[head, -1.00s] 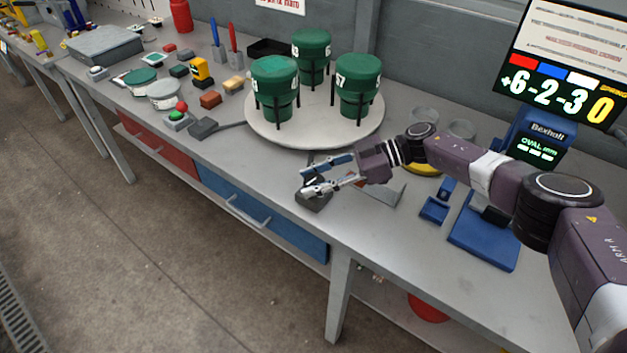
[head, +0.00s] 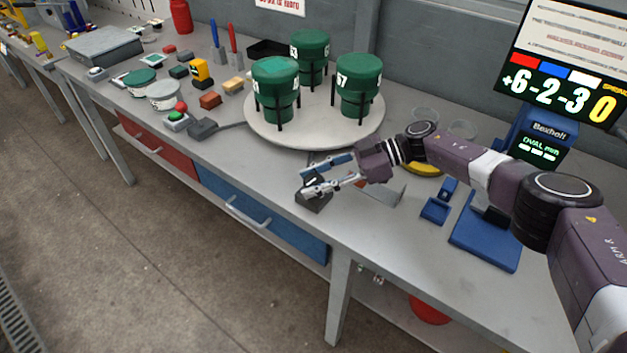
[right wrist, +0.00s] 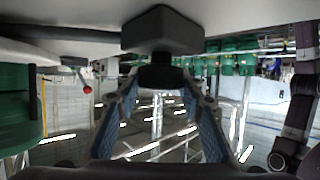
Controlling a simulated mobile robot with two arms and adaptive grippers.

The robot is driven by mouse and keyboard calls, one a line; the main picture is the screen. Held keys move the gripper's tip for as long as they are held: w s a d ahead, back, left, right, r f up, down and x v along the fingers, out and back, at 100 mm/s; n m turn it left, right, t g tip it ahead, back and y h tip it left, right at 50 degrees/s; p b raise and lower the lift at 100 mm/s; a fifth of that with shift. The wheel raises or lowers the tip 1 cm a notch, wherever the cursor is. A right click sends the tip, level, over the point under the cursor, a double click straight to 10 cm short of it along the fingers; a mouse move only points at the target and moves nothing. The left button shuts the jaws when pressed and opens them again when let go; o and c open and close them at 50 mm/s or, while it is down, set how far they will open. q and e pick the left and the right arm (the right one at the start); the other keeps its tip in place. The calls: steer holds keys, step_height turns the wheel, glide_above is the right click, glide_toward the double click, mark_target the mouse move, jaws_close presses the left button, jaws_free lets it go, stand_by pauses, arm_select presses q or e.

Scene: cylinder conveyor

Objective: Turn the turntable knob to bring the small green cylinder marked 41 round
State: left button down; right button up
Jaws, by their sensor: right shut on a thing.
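The round pale turntable (head: 318,140) carries three green cylinders on black stands. The front-left cylinder (head: 276,85) shows a partly hidden mark that seems to end in 1. I cannot tell for sure which one is 41. My right gripper (head: 311,187) is at the dark knob box (head: 316,203) on the bench's front edge. In the right wrist view its fingers (right wrist: 160,88) close on the dark knob (right wrist: 161,75) under the box. My left gripper is out of view.
A red-and-green button box (head: 177,118) and a dark grey block (head: 202,129) lie left of the turntable. Glass dishes stand behind my right arm. The bench front edge is close to the knob box.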

steer(key=shift+s+d+f, duration=0.1)
steer(key=shift+f, duration=0.2)
steer(key=o, duration=1)
steer(key=shift+o, duration=1)
steer(key=shift+r, duration=0.25)
steer(key=v, duration=1.2)
